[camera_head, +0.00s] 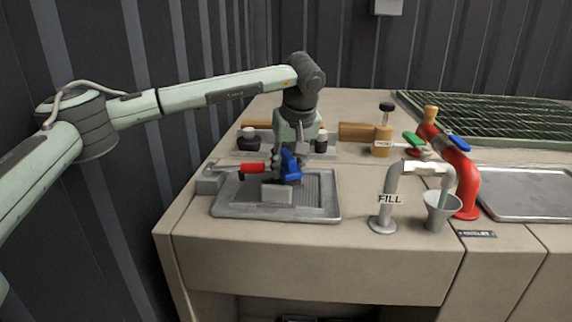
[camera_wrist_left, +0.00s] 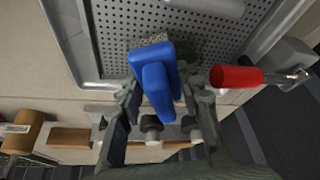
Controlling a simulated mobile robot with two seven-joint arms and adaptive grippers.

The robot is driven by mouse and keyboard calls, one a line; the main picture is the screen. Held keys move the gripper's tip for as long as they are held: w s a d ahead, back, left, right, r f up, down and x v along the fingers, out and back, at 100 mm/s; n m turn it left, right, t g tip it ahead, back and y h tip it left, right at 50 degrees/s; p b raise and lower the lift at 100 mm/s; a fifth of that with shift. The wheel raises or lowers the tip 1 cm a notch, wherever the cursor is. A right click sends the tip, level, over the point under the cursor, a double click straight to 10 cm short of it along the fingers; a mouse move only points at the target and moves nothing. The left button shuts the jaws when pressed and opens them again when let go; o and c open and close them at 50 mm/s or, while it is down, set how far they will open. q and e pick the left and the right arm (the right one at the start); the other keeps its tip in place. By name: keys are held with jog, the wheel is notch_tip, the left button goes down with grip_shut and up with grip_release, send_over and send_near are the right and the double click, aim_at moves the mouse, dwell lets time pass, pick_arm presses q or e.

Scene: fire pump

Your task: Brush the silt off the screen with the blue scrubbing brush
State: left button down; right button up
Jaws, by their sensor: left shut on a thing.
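My left gripper (camera_head: 284,160) is shut on the blue scrubbing brush (camera_head: 291,168) above the grey tray-like unit. In the left wrist view the fingers (camera_wrist_left: 167,98) stand on either side of the brush's blue handle (camera_wrist_left: 155,75), and its speckled bristles (camera_wrist_left: 149,41) point toward the screen. The screen (camera_head: 322,187) is a grey perforated plate inside the raised rim; its holes show clearly in the left wrist view (camera_wrist_left: 209,40). I cannot tell whether the bristles touch it. My right gripper is out of view.
A red handle (camera_head: 253,168) on a metal rod sits close left of the brush. Dark-capped jars (camera_head: 248,140) stand behind. The fill spout (camera_head: 390,198), grey cup (camera_head: 440,210) and red pipe (camera_head: 463,180) stand to the right.

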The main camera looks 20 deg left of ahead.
aim_at(303, 181)
pick_arm(q)
jog(key=shift+w+d+f, duration=0.1)
jog(key=shift+w+d, duration=0.05)
jog(key=shift+d, duration=0.45)
jog(key=shift+w+d+f, duration=0.15)
jog(key=shift+w+d, duration=0.05)
jog(key=shift+d, duration=0.45)
jog(key=shift+w+d+f, duration=0.1)
jog(key=shift+w+d, duration=0.05)
jog(key=shift+d, duration=0.45)
jog(key=shift+s+d+f, duration=0.1)
jog(key=shift+s+f, duration=0.1)
jog(key=shift+s+a+f, duration=0.1)
jog(key=shift+s+a, duration=0.1)
jog(key=shift+a, duration=0.45)
jog(key=shift+s+a+f, duration=0.1)
jog(key=shift+s+a, duration=0.1)
jog(key=shift+a, duration=0.4)
jog(key=shift+s+a, duration=0.2)
jog(key=shift+a, duration=0.45)
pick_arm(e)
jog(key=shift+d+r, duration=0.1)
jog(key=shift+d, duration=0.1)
